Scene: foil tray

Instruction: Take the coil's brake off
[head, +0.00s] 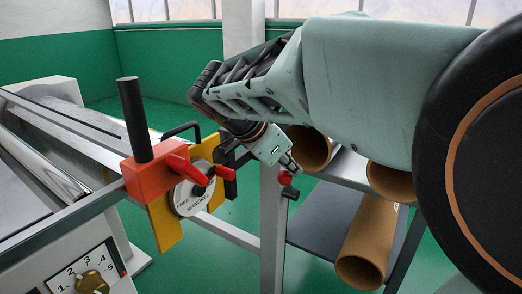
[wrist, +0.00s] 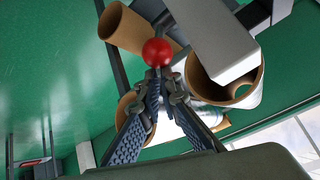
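The brake unit is left of centre in the head view: an orange block (head: 152,174) with an upright black post, a yellow plate (head: 164,225) and a white lettered dial (head: 190,198) with a red lever (head: 186,168). My gripper (head: 294,166) is well to the right of the dial, pointing down beside the grey frame post. Its fingertips also show in the wrist view (wrist: 158,78), drawn together with nothing visibly between them. A red ball knob (head: 285,178) is right at the tips; in the wrist view the ball (wrist: 157,52) is just past them. I cannot tell whether they touch it.
Several brown cardboard tubes (head: 366,240) lie on the rack at right. A foil roll (head: 40,160) lies in the machine at left. A numbered selector knob (head: 92,282) is at the lower left. Green floor shows between the machine and the rack.

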